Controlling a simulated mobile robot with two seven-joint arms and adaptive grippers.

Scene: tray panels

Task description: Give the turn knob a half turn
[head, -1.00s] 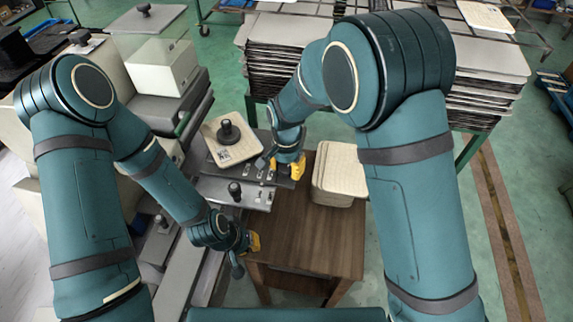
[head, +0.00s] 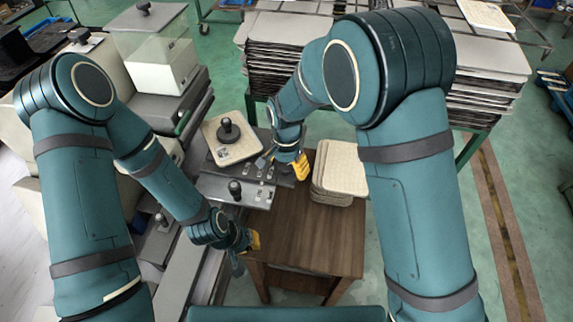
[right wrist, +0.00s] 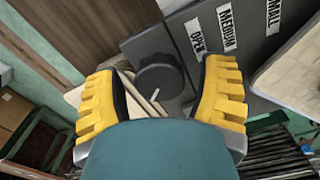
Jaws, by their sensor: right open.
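The turn knob (right wrist: 160,78) is a dark round knob with a short white pointer line at its lower edge in the right wrist view. It stands at the end of a dark grey panel (right wrist: 240,48) labelled OPEN, MEDIUM and SMALL. My right gripper (right wrist: 163,72) is open, with one yellow finger on each side of the knob and visible space between. In the head view my right gripper (head: 287,165) is over the panel's right end and the knob cannot be made out there. My left gripper (head: 246,246) hangs low by the wooden table; its opening is unclear.
A black knob-shaped handle stands on a pale plate (head: 237,148), left of my right gripper. A stack of pale trays (head: 340,170) lies close on its right. The wooden table top (head: 315,235) is clear in front. Stacked grey trays (head: 285,65) stand behind.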

